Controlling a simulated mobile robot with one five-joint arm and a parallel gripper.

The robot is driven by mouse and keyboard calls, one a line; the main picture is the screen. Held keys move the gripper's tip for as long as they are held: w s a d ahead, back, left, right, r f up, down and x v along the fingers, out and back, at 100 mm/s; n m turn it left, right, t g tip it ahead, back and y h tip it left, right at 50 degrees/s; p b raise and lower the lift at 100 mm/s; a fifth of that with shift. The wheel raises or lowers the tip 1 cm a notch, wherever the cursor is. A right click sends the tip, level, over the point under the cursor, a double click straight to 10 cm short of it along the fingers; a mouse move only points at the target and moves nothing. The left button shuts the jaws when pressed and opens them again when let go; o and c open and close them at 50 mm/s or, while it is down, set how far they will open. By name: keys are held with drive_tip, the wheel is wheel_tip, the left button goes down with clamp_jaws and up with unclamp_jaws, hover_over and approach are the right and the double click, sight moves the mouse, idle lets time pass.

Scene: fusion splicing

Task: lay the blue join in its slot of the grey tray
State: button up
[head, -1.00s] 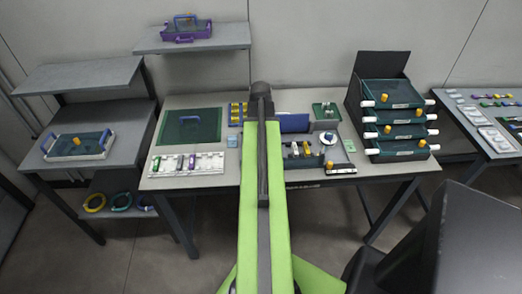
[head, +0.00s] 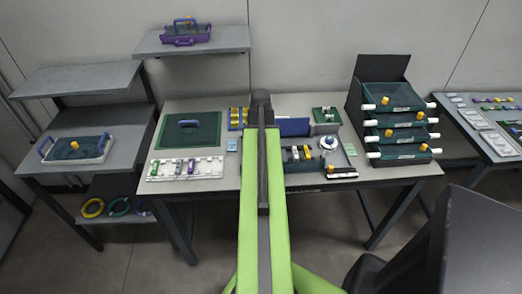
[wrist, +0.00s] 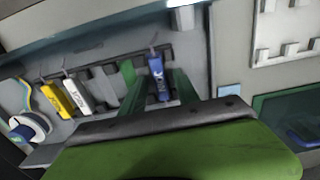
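The blue join (wrist: 157,80) shows in the wrist view with a thin strand at its top end. It lies in line with the row of slots in the grey tray (wrist: 101,84); I cannot tell if it is fully seated. My gripper (wrist: 160,88) has its dark green fingers apart, one on each side of the blue join. A yellow join (wrist: 58,101) and a white join (wrist: 78,96) lie in slots to the left.
A white spool (wrist: 30,127) sits at the tray's left end. A white rack (head: 186,167) with several pieces and a green panel (head: 205,130) with a blue handle are left of my arm. Stacked green trays (head: 393,95) stand at the right.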

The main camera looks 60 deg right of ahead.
wheel_tip(320, 180, up, 12)
drive_tip(key=p, duration=1.2)
drive_tip(key=w+a+n, duration=0.5)
drive_tip(key=w+a, duration=1.1)
drive_tip(key=a, duration=0.4)
drive_tip(key=w+a+n, duration=0.3)
drive_tip(key=a, duration=1.1)
drive_tip(key=w+a+n, duration=0.2)
drive_tip(key=a+n, duration=0.1)
drive_tip(key=a, duration=1.2)
drive_tip(key=shift+w, duration=0.4)
drive_tip(key=shift+a, duration=0.1)
drive_tip(key=shift+r, duration=0.1)
